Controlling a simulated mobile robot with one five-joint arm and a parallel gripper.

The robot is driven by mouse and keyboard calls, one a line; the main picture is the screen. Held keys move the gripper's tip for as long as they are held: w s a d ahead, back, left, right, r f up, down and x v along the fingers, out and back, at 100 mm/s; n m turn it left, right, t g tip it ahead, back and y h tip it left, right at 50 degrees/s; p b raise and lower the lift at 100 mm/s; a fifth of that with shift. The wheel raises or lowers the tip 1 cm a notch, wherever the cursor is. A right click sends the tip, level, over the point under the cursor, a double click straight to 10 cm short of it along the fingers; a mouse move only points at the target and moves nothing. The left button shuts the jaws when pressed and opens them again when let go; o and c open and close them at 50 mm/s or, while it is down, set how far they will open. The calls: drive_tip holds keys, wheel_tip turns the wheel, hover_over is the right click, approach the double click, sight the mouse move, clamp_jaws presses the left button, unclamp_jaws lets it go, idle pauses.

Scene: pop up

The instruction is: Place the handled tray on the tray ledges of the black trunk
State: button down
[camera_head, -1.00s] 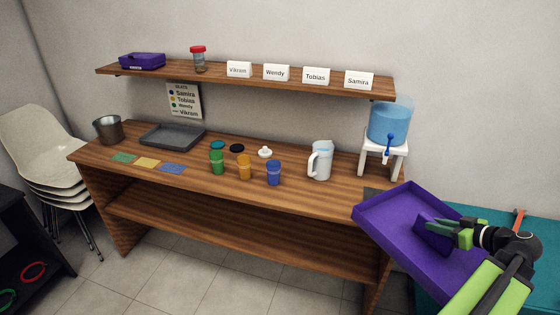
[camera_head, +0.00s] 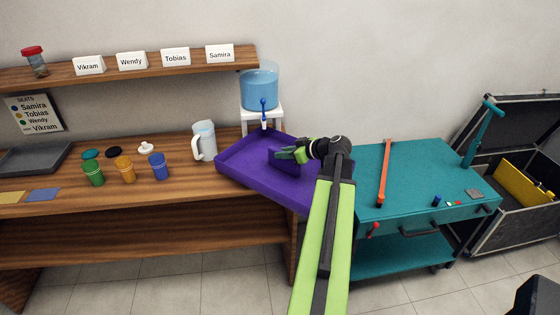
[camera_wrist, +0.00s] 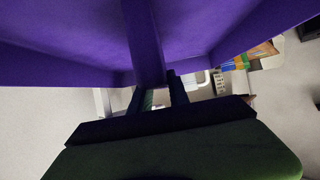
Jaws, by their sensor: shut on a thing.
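The handled tray (camera_head: 245,165) is purple and shallow, with an upright middle handle. My gripper (camera_head: 284,155) is shut on that handle and holds the tray in the air, in front of the right end of the wooden bench. In the wrist view the purple tray (camera_wrist: 60,55) fills the upper part, with the fingers (camera_wrist: 160,95) at its handle. The black trunk (camera_head: 520,165) stands open at the far right of the head view, its lid raised. A yellow thing (camera_head: 520,186) lies inside it. The tray ledges cannot be made out.
A teal workbench (camera_head: 415,170) stands between the tray and the trunk, with an orange bar (camera_head: 384,172) and a teal upright tool (camera_head: 483,130) on it. The wooden bench (camera_head: 130,195) holds cups, a white pitcher (camera_head: 204,140) and a water dispenser (camera_head: 260,90).

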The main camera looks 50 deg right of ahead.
sight(281, 160)
drive_tip(key=shift+w, duration=0.25)
drive_tip(key=f+b, duration=0.3)
drive_tip(key=b, duration=0.1)
drive_tip(key=shift+w+a+f, duration=0.1)
drive_tip(key=shift+w+f, duration=0.3)
drive_tip(key=shift+r, duration=0.2)
drive_tip(key=shift+f, duration=0.15)
drive_tip(key=c, duration=1.7)
unclamp_jaws()
drive_tip(key=shift+f, duration=0.1)
drive_tip(key=o, duration=0.4)
drive_tip(key=shift+o, duration=0.2)
